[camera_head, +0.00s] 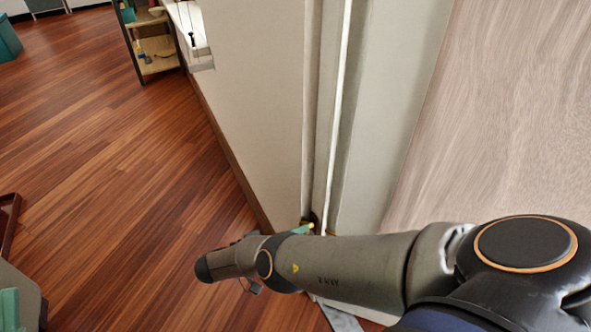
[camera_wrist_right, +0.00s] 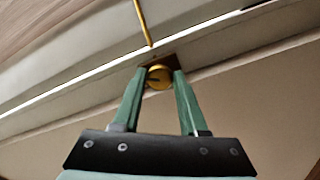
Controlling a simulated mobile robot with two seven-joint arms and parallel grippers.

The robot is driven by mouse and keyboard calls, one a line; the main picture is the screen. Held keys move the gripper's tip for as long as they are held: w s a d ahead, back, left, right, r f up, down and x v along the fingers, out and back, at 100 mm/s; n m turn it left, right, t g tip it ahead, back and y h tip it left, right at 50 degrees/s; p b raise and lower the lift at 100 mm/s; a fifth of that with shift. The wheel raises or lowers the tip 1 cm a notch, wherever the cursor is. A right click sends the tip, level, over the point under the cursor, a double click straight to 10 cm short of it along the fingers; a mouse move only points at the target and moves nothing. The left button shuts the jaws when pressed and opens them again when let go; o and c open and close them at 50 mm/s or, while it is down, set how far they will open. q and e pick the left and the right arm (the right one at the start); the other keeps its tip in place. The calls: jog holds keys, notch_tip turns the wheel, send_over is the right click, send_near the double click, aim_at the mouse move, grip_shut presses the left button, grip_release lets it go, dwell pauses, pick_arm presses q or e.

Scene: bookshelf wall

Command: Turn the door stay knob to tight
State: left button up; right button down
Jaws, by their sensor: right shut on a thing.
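The door stay knob (camera_wrist_right: 159,83) is a small round brass knob with a dark line on its face, seen in the right wrist view. It sits on a dark brown mount by the white strip of the door frame. My right gripper (camera_wrist_right: 159,71) has its two green fingers on either side of the knob and is shut on it. A thin brass rod (camera_wrist_right: 143,22) runs from beside the knob to the top edge. In the head view my right forearm hides most of this spot; a green finger (camera_head: 302,229) shows behind it.
A pale door or wall panel (camera_head: 510,100) fills the right. A beige wall (camera_head: 245,90) stands left of the frame. Wooden floor (camera_head: 110,170) is open on the left. A shelf (camera_head: 155,65) stands at the back.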

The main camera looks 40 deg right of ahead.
jog(key=shift+m, duration=0.7)
jog(key=shift+c, duration=2.4)
grip_release()
